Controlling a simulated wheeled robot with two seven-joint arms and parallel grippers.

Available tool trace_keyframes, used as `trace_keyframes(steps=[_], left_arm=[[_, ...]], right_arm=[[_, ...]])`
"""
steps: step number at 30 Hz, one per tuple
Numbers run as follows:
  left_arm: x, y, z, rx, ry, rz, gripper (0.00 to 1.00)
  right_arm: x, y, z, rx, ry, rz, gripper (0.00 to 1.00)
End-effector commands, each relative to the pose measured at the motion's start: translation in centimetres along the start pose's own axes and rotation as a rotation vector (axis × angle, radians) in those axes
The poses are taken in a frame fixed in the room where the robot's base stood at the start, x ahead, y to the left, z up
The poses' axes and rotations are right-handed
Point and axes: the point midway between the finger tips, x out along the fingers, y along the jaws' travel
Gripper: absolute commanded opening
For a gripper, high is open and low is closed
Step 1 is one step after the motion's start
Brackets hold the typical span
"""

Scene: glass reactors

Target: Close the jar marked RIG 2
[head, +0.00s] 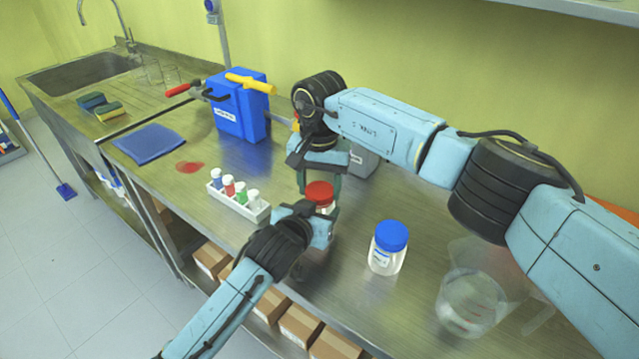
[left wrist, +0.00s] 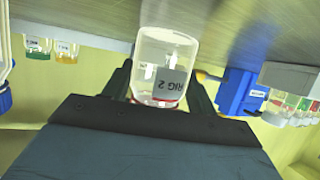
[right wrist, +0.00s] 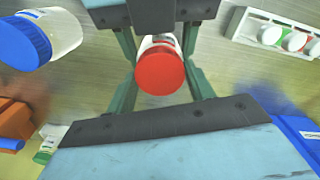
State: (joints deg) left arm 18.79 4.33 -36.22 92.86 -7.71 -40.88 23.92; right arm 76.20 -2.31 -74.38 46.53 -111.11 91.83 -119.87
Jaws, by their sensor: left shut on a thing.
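The jar marked RIG 2 (left wrist: 168,52) is clear glass, and its label faces the left wrist camera. My left gripper (left wrist: 162,82) is shut on the jar's body. A red lid (head: 320,192) is at the jar's mouth; it also shows in the right wrist view (right wrist: 161,70). I cannot tell whether it is screwed tight. My right gripper (head: 319,186) is above the jar, pointing down, with its green fingers apart on either side of the red lid. Small gaps seem to show between the fingers and the lid.
A blue-lidded jar (head: 386,258) stands to the right, with a clear beaker (head: 470,302) beyond it. A white rack (head: 240,204) of small capped vials is at the left. A blue container (head: 240,112), a blue cloth (head: 149,144) and a red spill (head: 190,167) are further back.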

Motion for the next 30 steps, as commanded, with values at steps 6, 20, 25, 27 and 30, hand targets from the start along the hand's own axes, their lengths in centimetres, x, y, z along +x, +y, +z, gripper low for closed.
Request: trace_keyframes(steps=[6, 20, 25, 27, 30], left_arm=[[0.01, 0.02, 0.10, -0.001, -0.002, 0.000, 0.00], [0.01, 0.00, 0.10, -0.001, -0.002, 0.000, 0.00], [0.01, 0.00, 0.10, -0.001, -0.002, 0.000, 0.00], [0.01, -0.01, 0.10, -0.001, -0.002, 0.000, 0.00], [0.01, -0.01, 0.10, -0.001, -0.002, 0.000, 0.00]], right_arm=[[-0.02, 0.00, -0.01, 0.019, 0.000, 0.000, 0.25], [0.01, 0.05, -0.03, 0.784, 0.002, 0.001, 0.25], [0.05, 0.05, -0.03, 1.116, 0.002, 0.001, 0.25], [0.07, 0.05, -0.01, 1.251, 0.002, 0.002, 0.25], [0.08, 0.06, -0.01, 1.446, 0.002, 0.002, 0.25]])
